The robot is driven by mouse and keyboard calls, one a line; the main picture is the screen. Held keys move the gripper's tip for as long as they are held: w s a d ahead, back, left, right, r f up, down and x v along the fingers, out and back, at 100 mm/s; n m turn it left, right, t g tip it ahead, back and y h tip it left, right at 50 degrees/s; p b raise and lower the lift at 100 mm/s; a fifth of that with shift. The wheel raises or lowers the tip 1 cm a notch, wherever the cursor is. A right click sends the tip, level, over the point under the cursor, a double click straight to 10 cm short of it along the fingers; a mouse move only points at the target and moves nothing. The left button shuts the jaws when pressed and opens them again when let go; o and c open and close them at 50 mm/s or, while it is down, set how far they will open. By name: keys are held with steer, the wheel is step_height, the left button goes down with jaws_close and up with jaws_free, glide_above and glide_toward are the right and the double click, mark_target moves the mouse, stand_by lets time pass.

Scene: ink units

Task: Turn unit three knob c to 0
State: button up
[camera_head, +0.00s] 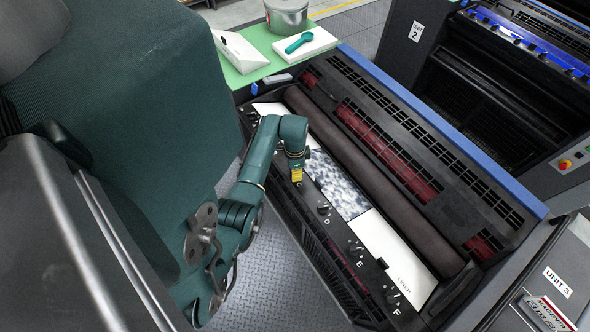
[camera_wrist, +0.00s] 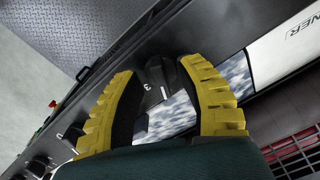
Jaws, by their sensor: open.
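The unit three ink unit (camera_head: 440,160) fills the middle of the head view, with a row of black knobs on its dark front rail. The knobs beside the letters D (camera_head: 323,207), E (camera_head: 355,247) and F (camera_head: 391,294) show there. My gripper (camera_head: 297,178), with yellow fingers, is over the rail just up-left of knob D and hides the part below it. In the wrist view my gripper (camera_wrist: 158,72) is open, its fingers on both sides of a dark knob (camera_wrist: 155,75). Its letter and pointer setting are not clear. I cannot tell whether the fingers touch it.
More knobs (camera_wrist: 72,133) line the rail at lower left in the wrist view. A dark roller (camera_head: 375,185) and a white liner strip (camera_head: 395,252) lie beside the rail. A green table (camera_head: 240,75) holds a metal can (camera_head: 287,15). Unit 2 (camera_head: 470,70) stands at upper right.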

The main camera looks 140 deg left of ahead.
jaws_close()
steer(key=shift+r+n+p, duration=0.1)
steer(key=shift+n+p, duration=0.3)
steer(key=shift+p, duration=0.05)
steer(key=shift+n+p, duration=0.85)
steer(key=shift+n, duration=0.15)
steer(key=n+p, duration=0.2)
steer(key=n, duration=0.2)
steer(key=shift+n+p, duration=0.3)
steer(key=shift+p, duration=0.1)
steer(key=n+p, duration=0.2)
steer(key=n, duration=0.4)
steer(key=n+p, duration=0.2)
steer(key=n, duration=0.4)
steer(key=shift+n, duration=0.4)
